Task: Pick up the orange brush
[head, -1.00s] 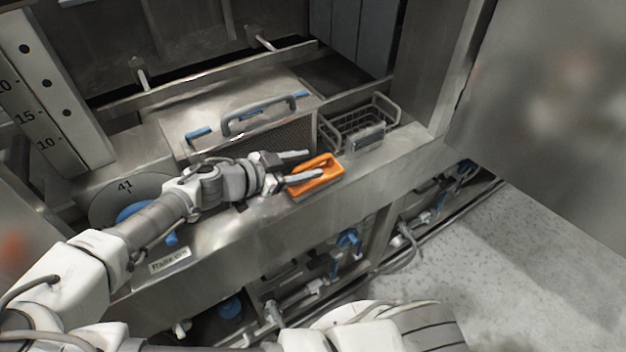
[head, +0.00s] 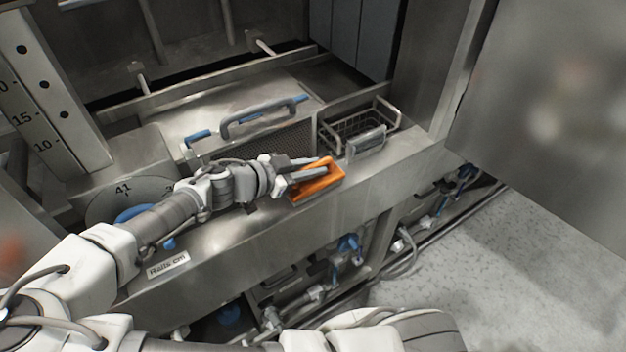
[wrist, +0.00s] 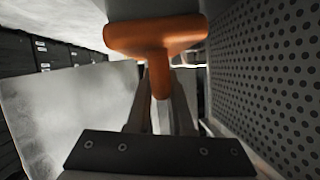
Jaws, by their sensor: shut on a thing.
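The orange brush (head: 318,186) is at the front edge of the steel ledge in the head view, at the end of my arm. My gripper (head: 312,172) is shut on the brush, with a finger on either side of its upper part. In the wrist view the orange brush (wrist: 156,40) fills the top middle, and my gripper's fingers (wrist: 160,95) close around its narrow stem. Whether the brush still touches the ledge is hard to tell.
A wire basket (head: 358,130) stands behind and right of the brush. A steel lid with a grey handle (head: 258,116) and a perforated panel (wrist: 268,75) are close by. A round dial marked 41 (head: 125,190) is at left. The ledge (head: 240,232) is clear in front.

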